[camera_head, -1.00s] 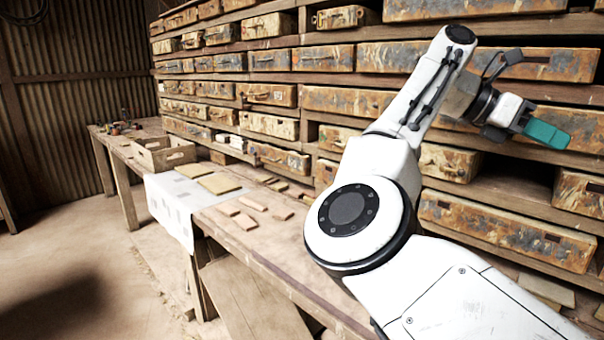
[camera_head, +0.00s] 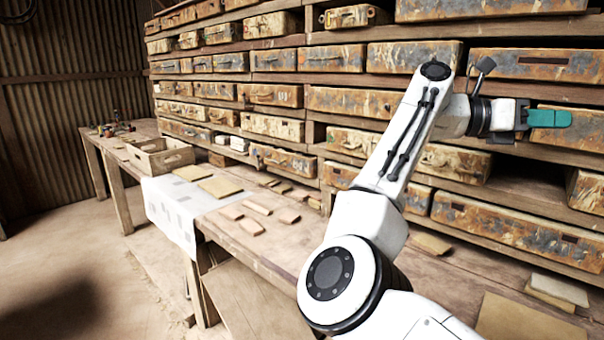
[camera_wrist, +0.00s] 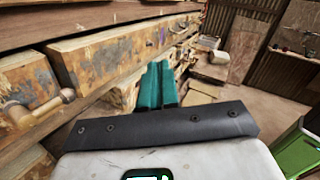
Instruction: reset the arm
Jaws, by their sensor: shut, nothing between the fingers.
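My gripper (camera_head: 568,118) is at the upper right of the head view, held out sideways in front of the shelves of drawer boxes. Its teal fingers are together with nothing between them. In the wrist view the shut fingers (camera_wrist: 157,84) point away past the shelf fronts. My white arm rises from the bottom of the head view and bends at the elbow near the top. The arm hides part of the bench and shelves behind it.
Rusty drawer boxes (camera_head: 515,223) fill the shelves behind my arm. A long wooden bench (camera_head: 290,240) carries several tiles (camera_head: 251,226), a white cloth (camera_head: 170,207) and a wooden crate (camera_head: 160,157). A green container (camera_wrist: 300,150) stands at the wrist view's right. The floor at left is clear.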

